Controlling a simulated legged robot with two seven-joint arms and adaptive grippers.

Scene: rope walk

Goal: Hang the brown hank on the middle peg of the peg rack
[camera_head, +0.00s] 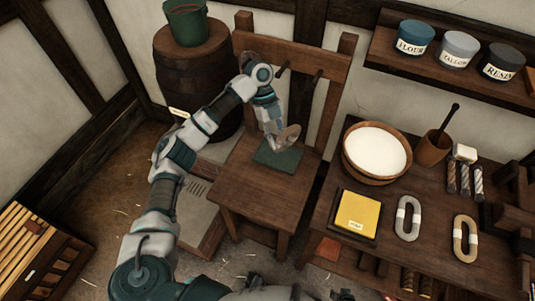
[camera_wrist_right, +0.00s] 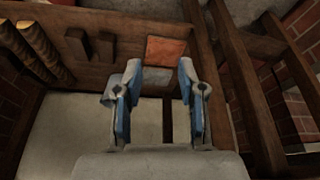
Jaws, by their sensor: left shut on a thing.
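The peg rack (camera_head: 300,55) is a wooden board between two posts at the back of a chair-like stand. Two dark pegs show on it, the middle peg (camera_head: 283,69) and the right one (camera_head: 318,76); my left arm hides the left part. My left gripper (camera_head: 284,136) points down in front of the rack, above the dark green cloth on the seat. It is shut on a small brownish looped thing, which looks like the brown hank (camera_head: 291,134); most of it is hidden. My right gripper (camera_wrist_right: 158,75) is open and empty in the right wrist view.
The bench at right holds a bowl of white stuff (camera_head: 376,151), a yellow block (camera_head: 357,212), a grey hank (camera_head: 408,218) and a tan hank (camera_head: 466,238). A barrel (camera_head: 190,75) with a green bucket (camera_head: 185,22) stands left of the rack. The wooden seat (camera_head: 262,188) is mostly bare.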

